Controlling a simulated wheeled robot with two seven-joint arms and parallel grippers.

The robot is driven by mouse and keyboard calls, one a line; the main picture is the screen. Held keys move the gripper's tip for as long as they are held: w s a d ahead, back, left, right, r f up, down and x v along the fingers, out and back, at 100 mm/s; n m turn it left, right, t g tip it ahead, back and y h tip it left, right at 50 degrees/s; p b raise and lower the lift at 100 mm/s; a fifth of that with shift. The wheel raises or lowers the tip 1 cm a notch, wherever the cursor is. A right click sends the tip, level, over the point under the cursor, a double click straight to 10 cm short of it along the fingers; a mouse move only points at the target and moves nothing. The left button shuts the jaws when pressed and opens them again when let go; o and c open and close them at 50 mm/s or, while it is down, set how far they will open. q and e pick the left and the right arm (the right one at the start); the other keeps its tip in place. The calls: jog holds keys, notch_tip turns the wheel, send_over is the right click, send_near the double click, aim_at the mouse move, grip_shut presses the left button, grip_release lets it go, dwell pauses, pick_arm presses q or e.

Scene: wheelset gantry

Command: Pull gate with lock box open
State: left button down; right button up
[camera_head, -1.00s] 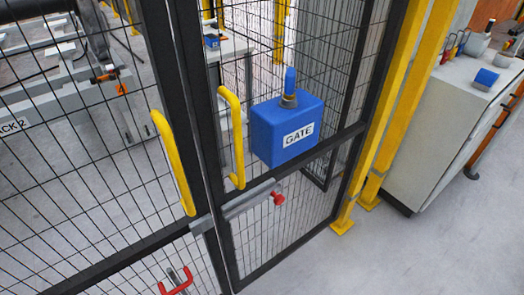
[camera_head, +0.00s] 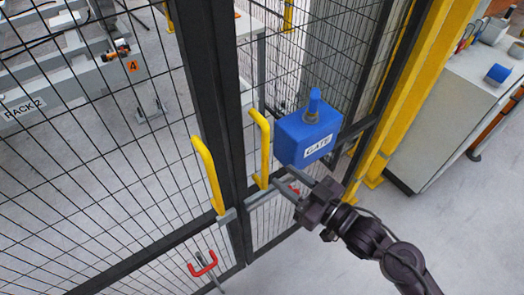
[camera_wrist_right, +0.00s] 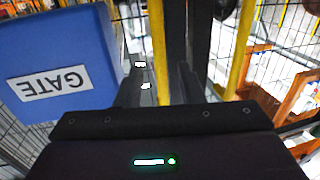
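The blue lock box (camera_head: 308,135) marked GATE is fixed on the mesh gate panel; it also shows at the left of the right wrist view (camera_wrist_right: 60,55). The gate's yellow handle (camera_head: 263,148) stands upright left of the box, beside a second yellow handle (camera_head: 207,172) on the neighbouring panel. My right gripper (camera_head: 281,177) is open just below the box, its fingers pointing toward the gate handle's lower part. In the right wrist view, a yellow handle (camera_wrist_right: 157,45) shows beyond and between the open fingers; contact is not visible. The red latch knob (camera_head: 293,188) is partly hidden by the gripper. My left gripper is out of view.
Yellow posts (camera_head: 400,100) and a grey cabinet (camera_head: 455,110) stand right of the gate. A red-handled bolt (camera_head: 203,264) sits low on the left panel. A grey rack (camera_head: 70,85) lies behind the mesh. Floor at the lower right is clear apart from my arm.

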aim_at(265, 161)
jog(key=p+x, duration=0.2)
jog(key=x, duration=0.5)
jog(key=shift+w+a, duration=0.2)
grip_shut()
